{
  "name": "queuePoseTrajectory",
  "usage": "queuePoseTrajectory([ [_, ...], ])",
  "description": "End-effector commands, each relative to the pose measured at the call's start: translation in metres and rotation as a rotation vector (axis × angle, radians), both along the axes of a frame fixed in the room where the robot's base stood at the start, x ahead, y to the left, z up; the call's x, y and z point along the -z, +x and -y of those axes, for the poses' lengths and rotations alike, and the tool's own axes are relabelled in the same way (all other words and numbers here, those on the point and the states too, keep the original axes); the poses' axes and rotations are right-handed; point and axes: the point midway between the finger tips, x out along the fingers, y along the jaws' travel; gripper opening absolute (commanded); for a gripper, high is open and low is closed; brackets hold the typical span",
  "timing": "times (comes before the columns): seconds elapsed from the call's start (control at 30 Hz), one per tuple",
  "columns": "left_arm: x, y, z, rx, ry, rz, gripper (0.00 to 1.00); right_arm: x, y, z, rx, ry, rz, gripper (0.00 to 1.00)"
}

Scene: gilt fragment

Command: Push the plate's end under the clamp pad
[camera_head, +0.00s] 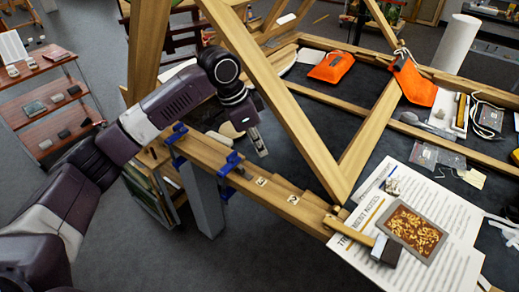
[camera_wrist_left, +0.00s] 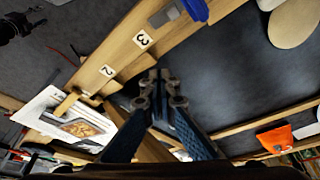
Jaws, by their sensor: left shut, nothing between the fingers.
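My left gripper (camera_head: 260,146) is shut and empty, pointing down above the dark table top just inside the wooden rail. Its closed fingertips also show in the left wrist view (camera_wrist_left: 160,77). Blue clamps (camera_head: 230,164) sit on the rail; one also shows at the top of the left wrist view (camera_wrist_left: 196,9), with a grey piece (camera_wrist_left: 166,15) beside it. I cannot tell whether that piece is the plate, and no clamp pad shows clearly. The gripper is apart from the clamps. My right gripper is not in view.
The wooden rail (camera_head: 208,158) carries number tags. Wooden beams rise close to the gripper's right. A gilt fragment (camera_head: 413,232) lies on printed sheets at the right, beside a dark block (camera_head: 385,250). Orange items (camera_head: 331,67) lie at the back.

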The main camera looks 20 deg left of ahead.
Motion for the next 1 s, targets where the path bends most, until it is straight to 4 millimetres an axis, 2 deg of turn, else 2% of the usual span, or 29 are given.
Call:
queuePoseTrajectory([
  [0.2, 0.042, 0.007, 0.013, 0.000, 0.002, -0.005, 0.00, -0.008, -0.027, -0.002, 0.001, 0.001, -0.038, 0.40],
  [0.4, 0.081, 0.014, 0.024, 0.000, 0.001, -0.003, 0.00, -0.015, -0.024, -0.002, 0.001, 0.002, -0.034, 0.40],
  [0.5, 0.078, 0.005, 0.007, -0.003, 0.004, 0.000, 0.00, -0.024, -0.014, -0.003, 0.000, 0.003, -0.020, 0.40],
  [0.67, 0.079, -0.004, -0.006, 0.000, 0.002, 0.000, 0.00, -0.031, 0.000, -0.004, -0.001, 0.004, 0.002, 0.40],
  [1.0, 0.081, -0.008, -0.011, 0.001, 0.002, 0.001, 0.00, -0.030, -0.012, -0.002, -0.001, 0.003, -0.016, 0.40],
])
